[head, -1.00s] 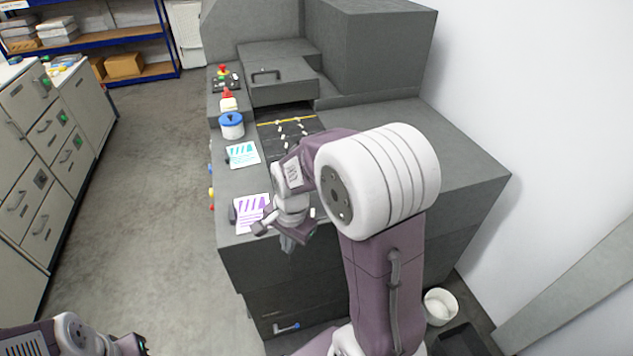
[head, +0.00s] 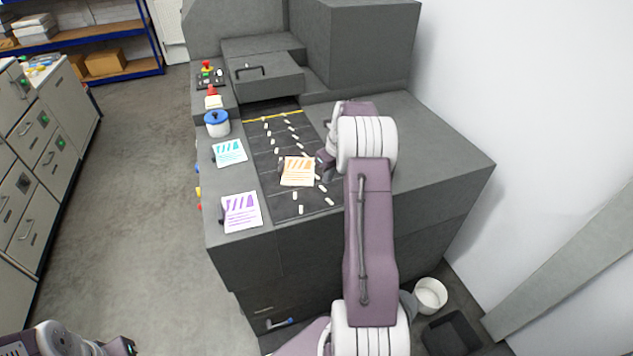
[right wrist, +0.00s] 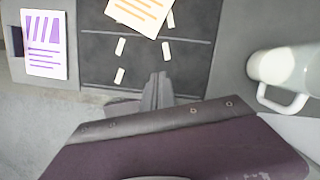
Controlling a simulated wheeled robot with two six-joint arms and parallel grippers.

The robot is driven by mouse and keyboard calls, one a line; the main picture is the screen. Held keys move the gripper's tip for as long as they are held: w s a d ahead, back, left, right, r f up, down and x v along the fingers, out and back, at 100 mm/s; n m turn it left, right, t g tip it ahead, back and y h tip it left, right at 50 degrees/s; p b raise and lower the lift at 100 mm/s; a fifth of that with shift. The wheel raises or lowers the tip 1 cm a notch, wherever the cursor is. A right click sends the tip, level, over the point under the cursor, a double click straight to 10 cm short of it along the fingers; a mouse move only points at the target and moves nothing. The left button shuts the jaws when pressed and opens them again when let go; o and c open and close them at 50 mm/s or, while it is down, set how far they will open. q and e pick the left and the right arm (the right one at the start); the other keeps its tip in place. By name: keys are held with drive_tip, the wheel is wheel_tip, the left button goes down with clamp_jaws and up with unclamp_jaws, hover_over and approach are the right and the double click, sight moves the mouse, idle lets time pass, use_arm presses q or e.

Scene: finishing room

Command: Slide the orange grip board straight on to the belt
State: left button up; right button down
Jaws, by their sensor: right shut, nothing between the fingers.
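The orange grip board (head: 298,171) lies on the dark belt (head: 285,200) with white dashes, near its front half. It sits turned a little clockwise against the belt's lines; its lower part shows in the right wrist view (right wrist: 138,15). My right gripper (head: 322,164) is just right of the board in the head view, partly hidden by my wrist. In the right wrist view its fingers (right wrist: 158,78) are shut and empty, apart from the board in the picture. My left gripper (head: 128,347) is at the lower left corner, its fingers barely visible.
A purple board (head: 241,211) and a teal board (head: 229,152) lie on the ledge left of the belt. A blue-lidded pot (head: 216,123) stands behind them. A grey hood (head: 267,75) is at the belt's far end. A white mug-like thing (right wrist: 285,72) shows in the right wrist view.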

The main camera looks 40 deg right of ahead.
sight(309, 181)
drive_tip(key=p+x, duration=0.1)
drive_tip(key=x, duration=0.6)
drive_tip(key=shift+w+d+f, duration=0.1)
drive_tip(key=shift+d+f, duration=0.05)
drive_tip(key=shift+f, duration=0.25)
drive_tip(key=w, duration=0.1)
drive_tip(key=w+p, duration=0.1)
drive_tip(key=shift+w+r, duration=0.25)
drive_tip(key=shift+w+p, duration=0.3)
drive_tip(key=shift+w, duration=0.1)
drive_tip(key=shift+w+f, duration=0.2)
drive_tip(key=shift+w, duration=0.2)
drive_tip(key=shift+s, duration=0.1)
drive_tip(key=w, duration=0.2)
drive_tip(key=shift+w, duration=0.85)
